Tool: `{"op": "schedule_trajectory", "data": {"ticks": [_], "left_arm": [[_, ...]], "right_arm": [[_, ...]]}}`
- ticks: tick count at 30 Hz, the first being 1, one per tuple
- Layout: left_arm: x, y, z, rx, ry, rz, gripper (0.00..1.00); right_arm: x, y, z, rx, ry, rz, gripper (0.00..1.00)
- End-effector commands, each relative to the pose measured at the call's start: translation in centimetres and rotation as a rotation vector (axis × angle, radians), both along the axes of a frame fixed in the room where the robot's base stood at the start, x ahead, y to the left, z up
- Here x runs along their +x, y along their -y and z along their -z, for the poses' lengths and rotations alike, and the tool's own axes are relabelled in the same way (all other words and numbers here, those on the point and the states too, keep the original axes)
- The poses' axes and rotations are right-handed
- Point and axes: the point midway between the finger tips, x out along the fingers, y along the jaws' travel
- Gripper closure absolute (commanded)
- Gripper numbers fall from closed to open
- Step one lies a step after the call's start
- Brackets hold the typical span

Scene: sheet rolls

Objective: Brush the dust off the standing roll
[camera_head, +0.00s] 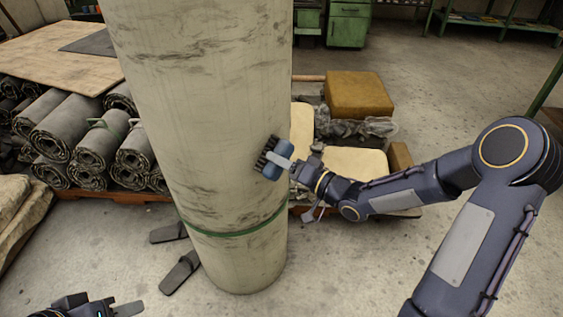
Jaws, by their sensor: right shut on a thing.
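The standing roll (215,110) is a tall, pale cylinder upright in the middle of the camera_head view, with dark dust smudges on its upper and lower surface and a green band (235,232) low around it. My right gripper (289,164) is shut on a blue brush (277,158) with dark bristles. The bristles face the roll's right side and look close to it; I cannot tell if they touch. My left gripper (105,311) is only partly in view at the bottom left edge, low and apart from the roll; its jaw state is unclear.
Several dark rolled sheets (65,125) lie stacked on a pallet at the left. A yellow-brown block (357,95) and pale pads sit on a pallet behind my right forearm. Dark flat feet (180,272) show by the roll's base. Concrete floor is open at the right.

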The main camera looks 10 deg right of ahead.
Motion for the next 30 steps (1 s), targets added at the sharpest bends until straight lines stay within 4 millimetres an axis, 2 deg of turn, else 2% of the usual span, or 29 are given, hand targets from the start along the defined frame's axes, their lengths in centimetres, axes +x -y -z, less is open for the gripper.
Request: {"op": "schedule_trajectory", "data": {"ticks": [10,19,30], "left_arm": [[0.0,0.0,-1.3,0.000,0.000,0.000,0.64],[0.0,0.0,-1.7,0.000,0.000,0.000,0.64],[0.0,0.0,-3.0,0.000,0.000,0.000,0.64]], "right_arm": [[2.1,2.2,0.0,0.000,0.000,0.003,0.69],[2.9,3.0,0.0,0.000,0.000,0.004,0.69],[4.7,5.4,0.0,0.001,0.000,0.004,0.69]]}}
